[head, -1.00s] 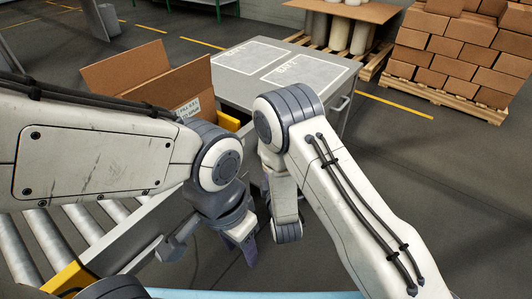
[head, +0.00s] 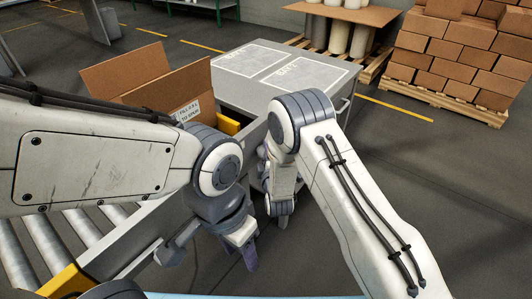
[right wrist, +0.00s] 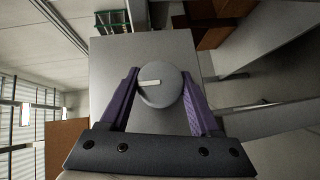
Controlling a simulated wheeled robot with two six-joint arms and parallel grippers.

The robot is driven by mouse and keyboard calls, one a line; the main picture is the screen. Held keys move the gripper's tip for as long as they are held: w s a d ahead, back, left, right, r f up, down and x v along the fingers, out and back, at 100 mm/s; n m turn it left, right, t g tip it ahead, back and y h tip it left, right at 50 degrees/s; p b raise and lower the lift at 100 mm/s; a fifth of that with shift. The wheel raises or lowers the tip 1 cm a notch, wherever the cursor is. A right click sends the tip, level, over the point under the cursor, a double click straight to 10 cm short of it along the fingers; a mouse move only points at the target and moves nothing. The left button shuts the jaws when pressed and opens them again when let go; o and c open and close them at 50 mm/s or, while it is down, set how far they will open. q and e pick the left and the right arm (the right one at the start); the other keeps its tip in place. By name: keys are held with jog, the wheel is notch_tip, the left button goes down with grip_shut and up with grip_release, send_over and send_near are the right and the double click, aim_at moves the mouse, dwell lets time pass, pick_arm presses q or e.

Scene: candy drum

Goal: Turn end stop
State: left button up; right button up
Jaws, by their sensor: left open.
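In the right wrist view a round grey knob (right wrist: 161,94) with a pale bar mark stands on a flat grey panel (right wrist: 112,60). The bar lies nearly level in that picture. The two purple fingers of my right gripper (right wrist: 161,82) stand on either side of the knob, very close to its edges. I cannot tell whether they press on it. In the head view the right gripper (head: 263,153) is mostly hidden by its own arm, and the knob is hidden. My left gripper (head: 245,250) hangs open and empty, pointing down near the roller conveyor's end.
A roller conveyor (head: 75,236) runs at lower left. An open cardboard box (head: 135,72) with a label stands beside a grey cabinet (head: 290,63) with marked top areas. Pallets with stacked boxes (head: 455,60) and rolls stand behind. The floor at right is clear.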

jog(key=c, duration=0.5)
jog(key=shift+o, duration=0.2)
